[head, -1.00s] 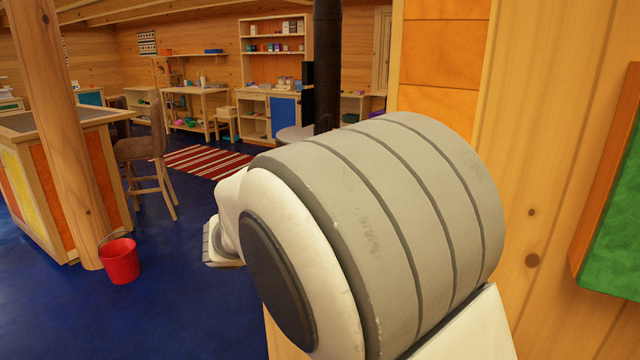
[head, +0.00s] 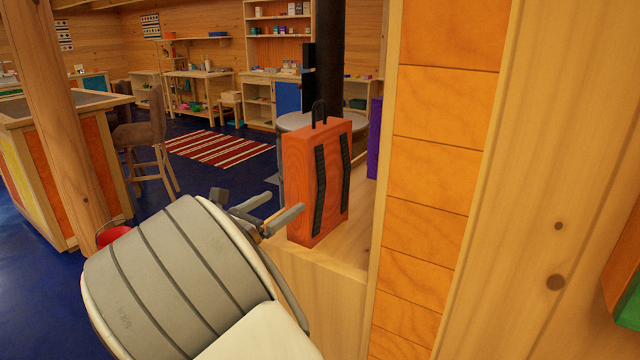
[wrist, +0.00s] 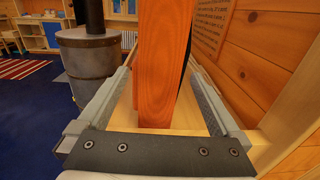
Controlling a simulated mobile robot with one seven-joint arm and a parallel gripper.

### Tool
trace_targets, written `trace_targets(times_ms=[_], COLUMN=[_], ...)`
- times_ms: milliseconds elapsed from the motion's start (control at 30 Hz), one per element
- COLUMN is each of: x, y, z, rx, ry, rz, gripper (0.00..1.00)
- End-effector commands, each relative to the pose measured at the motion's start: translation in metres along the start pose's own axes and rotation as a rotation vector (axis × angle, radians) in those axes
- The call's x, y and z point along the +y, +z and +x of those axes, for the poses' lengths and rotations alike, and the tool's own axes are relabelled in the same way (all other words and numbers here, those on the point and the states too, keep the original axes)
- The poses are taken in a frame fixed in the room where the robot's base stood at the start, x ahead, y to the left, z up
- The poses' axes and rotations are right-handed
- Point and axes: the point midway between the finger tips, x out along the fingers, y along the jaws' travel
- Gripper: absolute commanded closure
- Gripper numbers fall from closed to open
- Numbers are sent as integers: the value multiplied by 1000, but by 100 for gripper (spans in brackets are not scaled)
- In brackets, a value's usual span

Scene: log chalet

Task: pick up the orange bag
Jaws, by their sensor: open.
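The orange bag (head: 301,190) stands upright on a wooden ledge, with dark straps on its face and a black handle on top. My gripper (head: 287,201) is open just left of the bag in the head view, with its near fingertip overlapping the bag's lower edge. In the wrist view the bag's narrow orange side (wrist: 163,60) shows ahead, between the lines of the two spread fingers of my gripper (wrist: 160,75). I cannot tell whether either finger touches it. The bag's top is cut off in the wrist view.
The ledge (head: 318,262) ends at an orange-panelled wooden wall (head: 440,150) on the right. A purple object (head: 374,138) stands behind the bag. A grey cylindrical stove (wrist: 90,65) is beyond it. A red bucket (head: 112,235) and open blue floor lie left.

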Motion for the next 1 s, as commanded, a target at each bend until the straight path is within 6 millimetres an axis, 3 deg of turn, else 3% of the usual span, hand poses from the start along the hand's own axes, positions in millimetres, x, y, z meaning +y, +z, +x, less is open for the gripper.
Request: trace_targets(times_ms=[100, 300, 633, 900, 1000], x=[-1, -1, 0, -1, -1], y=[0, 0, 0, 2, 2], z=[28, 64, 86, 125, 130], rx=[-1, 0, 0, 0, 1], ry=[-4, -3, -1, -2, -1], rz=[0, 1, 1, 1, 1], gripper=[0, 0, 0, 0, 0])
